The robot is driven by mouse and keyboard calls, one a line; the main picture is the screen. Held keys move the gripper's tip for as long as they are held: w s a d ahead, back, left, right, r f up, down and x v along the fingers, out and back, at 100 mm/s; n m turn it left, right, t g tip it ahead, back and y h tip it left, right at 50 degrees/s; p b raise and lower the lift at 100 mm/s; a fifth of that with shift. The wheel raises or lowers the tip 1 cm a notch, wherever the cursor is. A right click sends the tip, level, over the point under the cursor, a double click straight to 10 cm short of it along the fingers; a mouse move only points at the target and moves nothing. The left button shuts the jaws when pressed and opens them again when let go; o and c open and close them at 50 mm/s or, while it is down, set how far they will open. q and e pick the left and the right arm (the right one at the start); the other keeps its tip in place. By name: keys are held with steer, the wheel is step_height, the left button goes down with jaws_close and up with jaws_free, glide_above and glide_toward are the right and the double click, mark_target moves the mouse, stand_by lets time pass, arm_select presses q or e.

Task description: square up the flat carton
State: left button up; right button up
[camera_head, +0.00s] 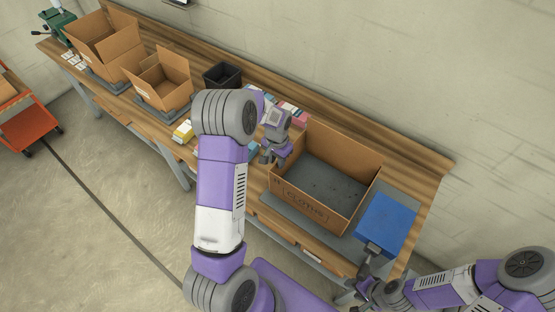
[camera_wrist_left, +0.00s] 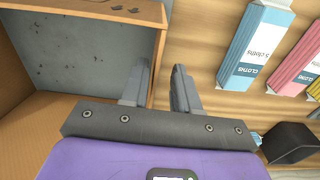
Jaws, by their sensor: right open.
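The brown carton (camera_head: 283,197) stands opened out as a four-walled box on a grey mat (camera_head: 272,214) at the right part of the bench. Its top is open, printing shows on its near wall, and a grey speckled surface shows inside. My left gripper (camera_head: 270,155) is at the carton's left end. In the left wrist view, the fingers of my left gripper (camera_wrist_left: 158,80) are apart, one on each side of a carton wall (camera_wrist_left: 158,45), with a gap beside the wall. My right gripper (camera_head: 364,291) is open and empty in front of the bench's near edge, apart from the carton.
A blue flat-topped device (camera_head: 386,222) stands right of the carton. Cloth packets (camera_wrist_left: 255,45) lie left of it, near a black bin (camera_head: 222,75). Two other open cartons, a nearer one (camera_head: 163,88) and a farther one (camera_head: 98,45), stand further left on the bench.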

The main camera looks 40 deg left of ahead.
arm_select(q)
steer(key=shift+d, duration=0.1)
step_height(320, 180, up, 8)
steer(key=shift+f, duration=0.2)
stand_by(0.7)
